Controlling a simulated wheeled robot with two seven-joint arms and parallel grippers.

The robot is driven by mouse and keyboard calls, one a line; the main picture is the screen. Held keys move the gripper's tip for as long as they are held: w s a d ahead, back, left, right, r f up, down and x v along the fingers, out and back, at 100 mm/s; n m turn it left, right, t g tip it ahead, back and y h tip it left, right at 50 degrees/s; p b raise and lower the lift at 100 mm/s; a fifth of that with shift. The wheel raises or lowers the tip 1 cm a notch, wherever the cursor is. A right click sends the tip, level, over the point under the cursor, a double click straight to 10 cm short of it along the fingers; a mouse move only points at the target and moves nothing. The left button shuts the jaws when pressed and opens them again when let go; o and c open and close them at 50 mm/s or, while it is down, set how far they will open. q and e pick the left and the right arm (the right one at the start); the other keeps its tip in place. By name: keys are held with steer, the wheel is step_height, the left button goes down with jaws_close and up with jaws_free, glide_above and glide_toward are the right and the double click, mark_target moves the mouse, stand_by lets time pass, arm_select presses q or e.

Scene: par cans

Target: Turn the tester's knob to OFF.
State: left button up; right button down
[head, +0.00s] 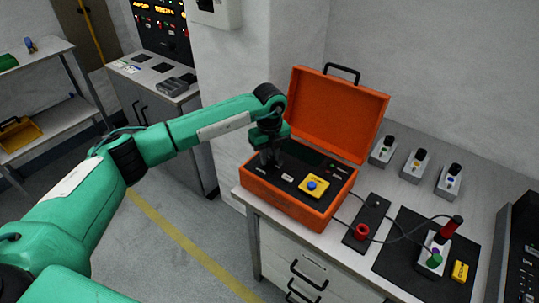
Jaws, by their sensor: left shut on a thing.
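The tester is an orange case (276,198) on the grey bench, with its lid standing open behind a black panel. A yellow square with a blue button (312,186) sits at the panel's right front. My left gripper (269,160) points down over the left part of the panel. It is shut on the tester's knob, which the fingers hide almost wholly. I cannot read the knob's pointer or the OFF mark from here. My right gripper is not in view.
Cables run from the tester to a black plate with a red ring (361,232) and to a can with red and green plugs (437,250) on a dark mat. Several similar cans (415,166) stand at the back right. The open lid (340,112) rises close behind my gripper.

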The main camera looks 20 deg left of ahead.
arm_select(q)
steer(key=n, duration=0.3)
steer(key=shift+w+r+n, duration=0.1)
steer(key=shift+n, duration=0.9)
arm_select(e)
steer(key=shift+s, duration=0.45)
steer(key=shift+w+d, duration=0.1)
